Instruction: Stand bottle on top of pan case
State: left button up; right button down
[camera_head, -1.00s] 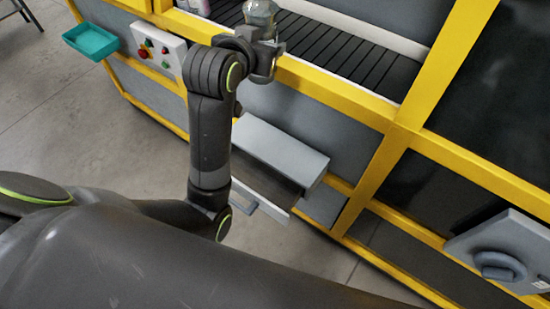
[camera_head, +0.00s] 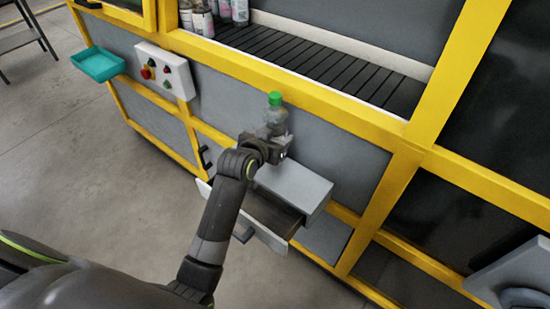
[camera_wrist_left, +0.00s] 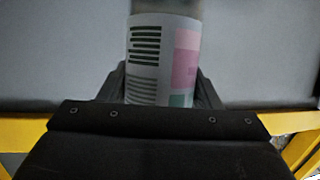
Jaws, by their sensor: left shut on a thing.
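My left gripper (camera_head: 280,146) is shut on a clear bottle with a green cap (camera_head: 275,108). The bottle is upright, and its label with dark lines and pink and teal patches fills the middle of the left wrist view (camera_wrist_left: 162,60). The gripper hides the bottle's lower part. The pan case appears to be the grey box (camera_head: 300,186) on the machine's front, with an open drawer below its top. The bottle is just behind and above the box's left end; I cannot tell whether it touches the top. My right gripper is not in view.
Several bottles (camera_head: 203,20) stand on the black slatted conveyor (camera_head: 330,65) behind the yellow frame. A teal tray (camera_head: 98,65) and a button panel (camera_head: 164,70) stick out at the left. The open drawer (camera_head: 252,222) juts out below the box.

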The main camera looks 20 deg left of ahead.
pick_arm(q)
jog(key=shift+f, duration=2.85)
jog(key=o, duration=0.9)
jog(key=shift+f, duration=0.25)
jog(key=o, duration=0.5)
jog(key=shift+c, duration=0.2)
jog(key=shift+r, duration=0.25)
jog(key=v, duration=1.2)
jog(key=shift+f, duration=0.1)
